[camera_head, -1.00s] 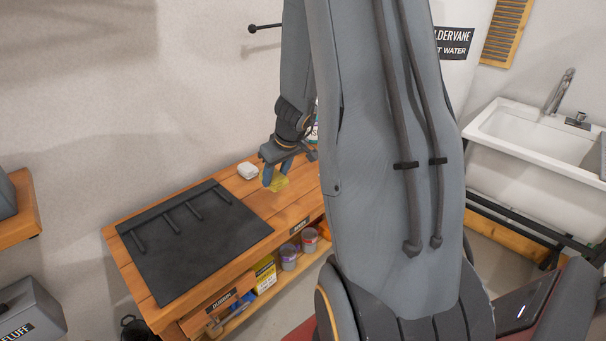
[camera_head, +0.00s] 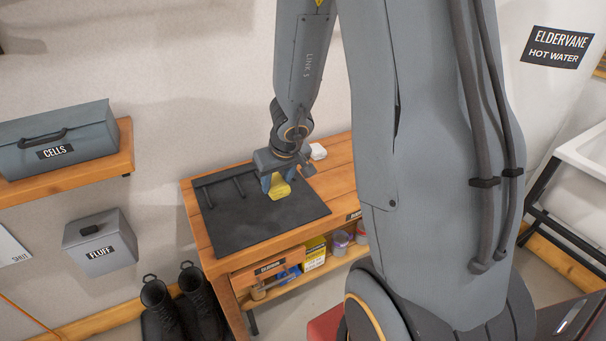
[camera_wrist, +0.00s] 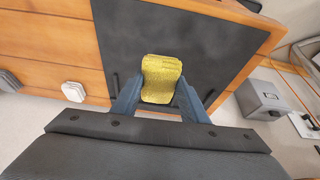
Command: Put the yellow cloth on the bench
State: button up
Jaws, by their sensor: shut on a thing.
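The yellow cloth (camera_head: 280,190) is a small folded pad held in my gripper (camera_head: 275,183), over the dark mat on the wooden bench (camera_head: 203,237). In the wrist view the cloth (camera_wrist: 161,80) sits between the two blue fingers of my gripper (camera_wrist: 160,100), which are shut on its sides. The bench also shows in the wrist view (camera_wrist: 50,45). I cannot tell whether the cloth touches the mat or hangs just above it.
A black mat (camera_head: 240,225) with raised bars covers the bench's left part. A white block (camera_head: 318,151) lies behind my gripper. Tins (camera_head: 340,243) stand on the lower shelf. A grey box (camera_head: 98,243) and black boots (camera_head: 175,305) are to the left. A sink (camera_head: 585,160) is at right.

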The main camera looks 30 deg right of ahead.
aim_at(331, 169)
jog(key=u, duration=1.75)
jog(key=k, duration=0.55)
jog(key=z, duration=1.45)
jog(key=i, duration=0.45)
jog(key=u, duration=0.1)
